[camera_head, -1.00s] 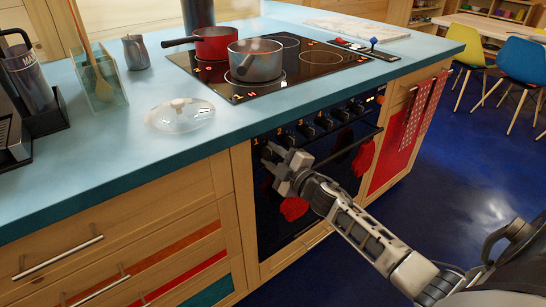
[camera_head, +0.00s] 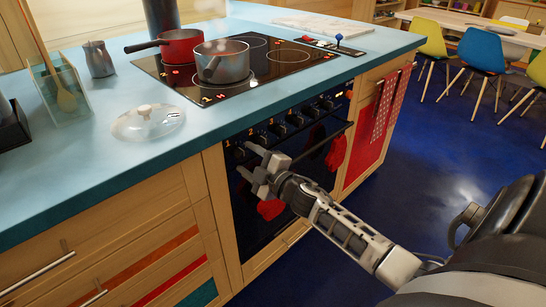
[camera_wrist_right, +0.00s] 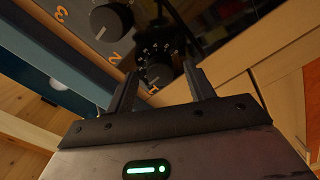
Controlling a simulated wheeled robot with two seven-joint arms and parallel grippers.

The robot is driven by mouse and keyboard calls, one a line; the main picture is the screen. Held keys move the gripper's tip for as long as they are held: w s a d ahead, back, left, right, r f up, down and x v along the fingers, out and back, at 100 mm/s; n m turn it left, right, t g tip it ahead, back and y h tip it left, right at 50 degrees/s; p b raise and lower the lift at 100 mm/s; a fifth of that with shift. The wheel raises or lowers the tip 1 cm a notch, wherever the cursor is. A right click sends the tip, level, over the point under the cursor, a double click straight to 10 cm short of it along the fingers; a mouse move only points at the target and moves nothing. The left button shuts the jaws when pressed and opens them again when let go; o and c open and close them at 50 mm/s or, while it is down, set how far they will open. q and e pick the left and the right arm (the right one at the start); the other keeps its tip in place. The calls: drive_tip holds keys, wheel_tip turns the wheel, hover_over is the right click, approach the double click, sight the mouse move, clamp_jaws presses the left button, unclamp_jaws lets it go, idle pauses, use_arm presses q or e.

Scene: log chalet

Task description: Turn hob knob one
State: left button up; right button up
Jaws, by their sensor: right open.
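Hob knob one (camera_wrist_right: 158,73) is a dark round knob beside an orange "1" on the dark oven front. In the head view it is mostly hidden, at the left end of the knob row. My right gripper (camera_head: 246,159) is open in front of it. In the right wrist view, the knob shows between the two tips of my right gripper (camera_wrist_right: 160,76), with a gap on each side. I cannot tell how far the tips reach along it. Knob two (camera_wrist_right: 112,22) is up and left of it. My left gripper is not in view.
The blue worktop (camera_head: 85,181) overhangs above the knobs. It carries a glass lid (camera_head: 147,125), a red pan (camera_head: 181,48) and a grey pot (camera_head: 222,65) on the black hob (camera_head: 286,63). Red cloths (camera_head: 336,153) hang at the oven handle.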

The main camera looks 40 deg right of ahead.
drive_tip(key=s+d, duration=0.1)
drive_tip(key=s, duration=1.3)
drive_tip(key=shift+s, duration=0.2)
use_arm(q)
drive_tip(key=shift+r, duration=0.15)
use_arm(e)
drive_tip(key=shift+d, duration=0.1)
use_arm(q)
drive_tip(key=p, duration=0.2)
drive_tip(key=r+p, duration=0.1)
drive_tip(key=p, duration=0.1)
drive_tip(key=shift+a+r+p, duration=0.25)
drive_tip(key=shift+p, duration=0.1)
use_arm(e)
drive_tip(key=s+a+f+m+g, duration=0.2)
drive_tip(key=s+a+m, duration=0.1)
drive_tip(key=a, duration=0.4)
drive_tip(key=s+a+f+m+g+y, duration=0.1)
drive_tip(key=s+a+m+g, duration=0.2)
drive_tip(key=a, duration=0.5)
drive_tip(key=s+a+f+m+g, duration=0.2)
drive_tip(key=s+a+m, duration=0.2)
drive_tip(key=a, duration=0.3)
drive_tip(key=shift+s+a+f+m+y, duration=0.15)
drive_tip(key=shift+s+f+m+y, duration=0.15)
drive_tip(key=shift+m+y, duration=0.1)
